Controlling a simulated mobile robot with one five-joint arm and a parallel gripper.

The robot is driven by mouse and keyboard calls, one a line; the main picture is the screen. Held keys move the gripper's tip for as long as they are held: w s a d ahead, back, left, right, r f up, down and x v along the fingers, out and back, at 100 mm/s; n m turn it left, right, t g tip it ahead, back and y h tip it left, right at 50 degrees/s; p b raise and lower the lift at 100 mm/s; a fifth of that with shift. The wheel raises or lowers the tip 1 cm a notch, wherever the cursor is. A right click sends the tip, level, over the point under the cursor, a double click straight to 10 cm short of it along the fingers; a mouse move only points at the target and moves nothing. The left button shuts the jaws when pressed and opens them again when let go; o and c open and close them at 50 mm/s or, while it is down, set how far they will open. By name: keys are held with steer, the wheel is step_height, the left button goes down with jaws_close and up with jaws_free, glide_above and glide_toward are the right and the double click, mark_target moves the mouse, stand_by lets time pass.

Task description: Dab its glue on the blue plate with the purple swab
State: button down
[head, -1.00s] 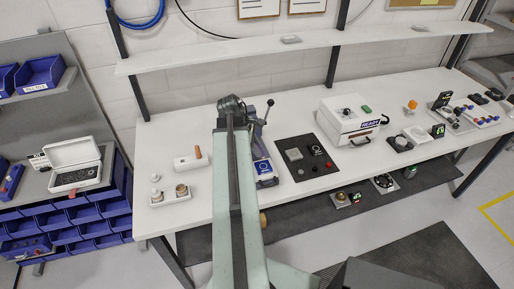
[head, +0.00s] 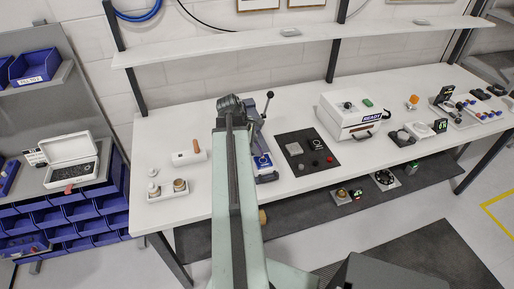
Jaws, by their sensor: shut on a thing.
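My arm (head: 236,190) rises through the middle of the head view and ends in a dark joint (head: 230,104) over the bench. I cannot see my gripper's fingers; the arm hides that area. I cannot make out the purple swab or any glue. A blue-based device with a black-knobbed lever (head: 261,160) stands just right of the arm, partly hidden by it. I cannot tell whether its blue part is the blue plate.
The white bench (head: 330,195) carries a white block with a brown peg (head: 188,156), a small white tray (head: 168,195), a dark panel (head: 308,166) and a white box marked READY (head: 348,112). A shelf (head: 280,40) runs above. An open white case (head: 70,160) stands left.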

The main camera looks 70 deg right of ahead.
steer(key=shift+f+b, duration=0.55)
stand_by(1.3)
step_height(320, 180, up, 7)
steer(key=p, duration=0.7)
steer(key=shift+r, duration=0.1)
